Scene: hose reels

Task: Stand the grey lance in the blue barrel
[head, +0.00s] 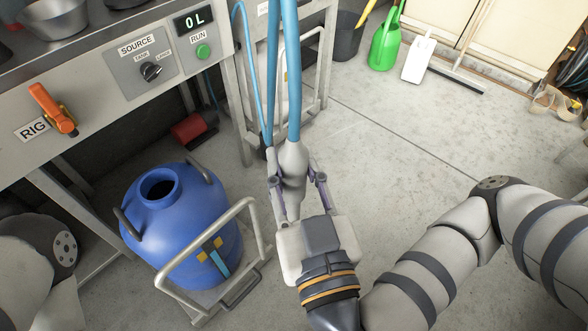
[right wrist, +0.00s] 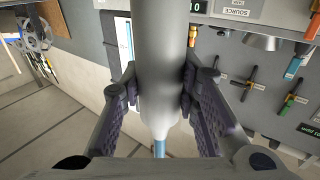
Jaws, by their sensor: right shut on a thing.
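The grey lance (head: 292,160) is in my right gripper (head: 295,178), whose two fingers close on its sides. A blue hose runs upward from the lance in the head view. In the right wrist view the lance (right wrist: 160,55) is a thick grey cylinder that narrows to a blue end between the fingers. The blue barrel (head: 178,215) stands upright to the left of the gripper, its round mouth open and dark on top. The lance is to the right of the barrel, apart from it. Only part of my left arm shows at lower left; its gripper is out of view.
The barrel sits on a trolley with a grey tube handle (head: 205,245) towards the gripper. A bench panel with a SOURCE knob (head: 150,71) and an orange lever (head: 52,109) overhangs behind it. A green watering can (head: 385,45) stands far back.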

